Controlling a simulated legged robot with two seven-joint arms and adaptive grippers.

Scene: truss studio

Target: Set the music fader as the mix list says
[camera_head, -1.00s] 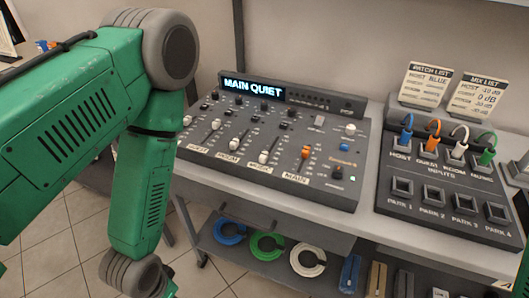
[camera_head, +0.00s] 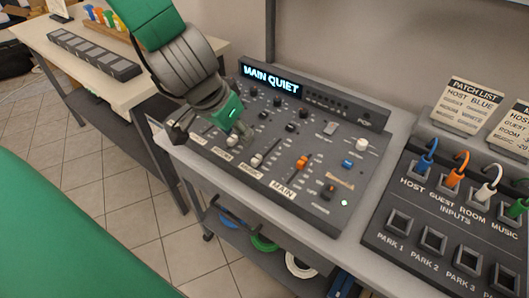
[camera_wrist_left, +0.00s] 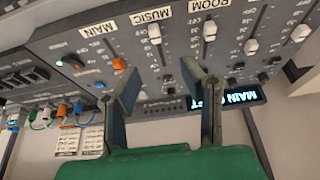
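The grey mixer (camera_head: 335,122) lies on the table, its display reading "MAIN QUIET". The white music fader cap (camera_head: 257,159) stands above the MUSIC label; it also shows in the left wrist view (camera_wrist_left: 154,31). The orange main fader cap (camera_head: 301,162) is right of it, the white room cap (camera_head: 231,141) left of it. My left gripper (camera_head: 208,130) hangs over the mixer's left part. In the left wrist view it (camera_wrist_left: 160,72) is open and empty, fingers apart, near the music strip. My right gripper is out of view.
A patch box (camera_head: 375,215) with coloured plugs stands right of the mixer, the patch list card (camera_head: 467,108) behind it. A side table (camera_head: 40,32) is at the left. Cable coils (camera_head: 265,242) lie on the lower shelf.

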